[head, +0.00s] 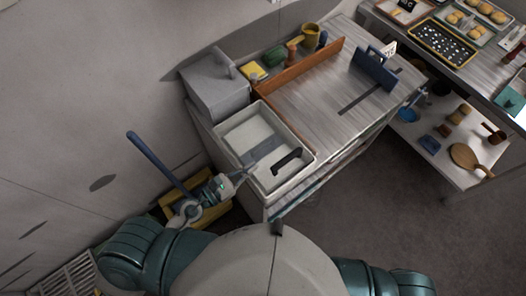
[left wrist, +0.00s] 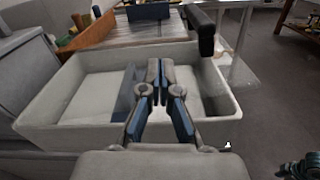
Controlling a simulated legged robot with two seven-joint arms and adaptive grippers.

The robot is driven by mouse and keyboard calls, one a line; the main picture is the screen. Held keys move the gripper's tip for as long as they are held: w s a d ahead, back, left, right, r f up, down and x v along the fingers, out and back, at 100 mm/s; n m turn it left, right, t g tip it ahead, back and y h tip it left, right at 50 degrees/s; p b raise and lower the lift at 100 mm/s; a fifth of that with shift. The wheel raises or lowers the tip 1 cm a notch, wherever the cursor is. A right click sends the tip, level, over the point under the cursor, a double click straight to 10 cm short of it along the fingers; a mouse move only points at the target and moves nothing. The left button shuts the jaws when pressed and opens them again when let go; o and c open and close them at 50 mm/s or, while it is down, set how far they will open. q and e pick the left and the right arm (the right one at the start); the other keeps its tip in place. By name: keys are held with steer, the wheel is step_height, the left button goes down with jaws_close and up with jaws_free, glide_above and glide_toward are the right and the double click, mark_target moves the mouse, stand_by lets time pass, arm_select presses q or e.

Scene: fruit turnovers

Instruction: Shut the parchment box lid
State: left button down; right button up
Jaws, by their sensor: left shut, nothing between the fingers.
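My left gripper (head: 264,156) is over the white basin (head: 304,158) at the near end of the counter. In the left wrist view the blue-padded fingers of my left gripper (left wrist: 161,72) are together and empty, in front of the basin (left wrist: 55,125). I cannot tell for sure which thing is the parchment box. A navy upright panel-like object (head: 373,72) stands on the wooden top, with a slot or handle at its upper edge. A grey box (head: 222,98) with a raised piece on top stands left of the basin. My right gripper is not in view.
A black bar (head: 287,160) stands over the basin's right side. A brown board (head: 300,68) stands along the counter's back, before a yellow mug (head: 311,35). The wooden top (head: 325,90) is largely clear. A yellow crate (head: 213,213) is under my left arm.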

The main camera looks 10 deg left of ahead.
arm_select(q)
steer(key=f+b, duration=0.2)
steer(key=f, duration=0.1)
steer(key=shift+s+d+b, duration=0.15)
steer(key=shift+d+b, duration=0.05)
steer(key=shift+b, duration=0.15)
step_height(320, 180, up, 2)
steer(key=p, duration=0.2)
steer(key=shift+r+p, duration=0.25)
steer(key=shift+p, duration=0.1)
steer(key=b+v, duration=0.1)
steer(key=v, duration=0.6)
steer(key=shift+s+d+f, duration=0.1)
steer(key=shift+f, duration=0.05)
